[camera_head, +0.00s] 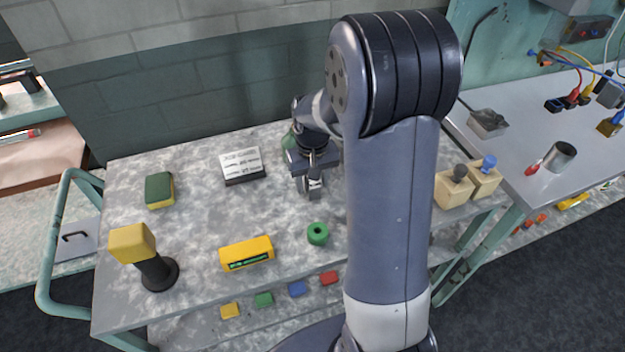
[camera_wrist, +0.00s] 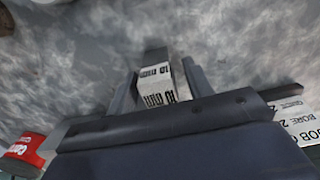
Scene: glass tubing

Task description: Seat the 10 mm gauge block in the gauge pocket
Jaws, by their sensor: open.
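The 10 mm gauge block (camera_wrist: 160,84), grey with a white label reading "10 mm", lies between the two fingers of my gripper (camera_wrist: 160,85) in the wrist view. The fingers are open on either side of it; whether either one touches it I cannot tell. In the head view my gripper (camera_head: 314,188) points down at the grey mottled bench top, right of the job card. The block is too small there to make out clearly. I cannot identify the gauge pocket in either view.
The job card (camera_head: 242,164) stands left of my gripper. A green ring (camera_head: 318,234) and a yellow device (camera_head: 246,253) are nearer the front edge. A yellow-topped black post (camera_head: 147,258) and a green sponge (camera_head: 159,190) are at left. Wooden blocks (camera_head: 454,189) stand at right.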

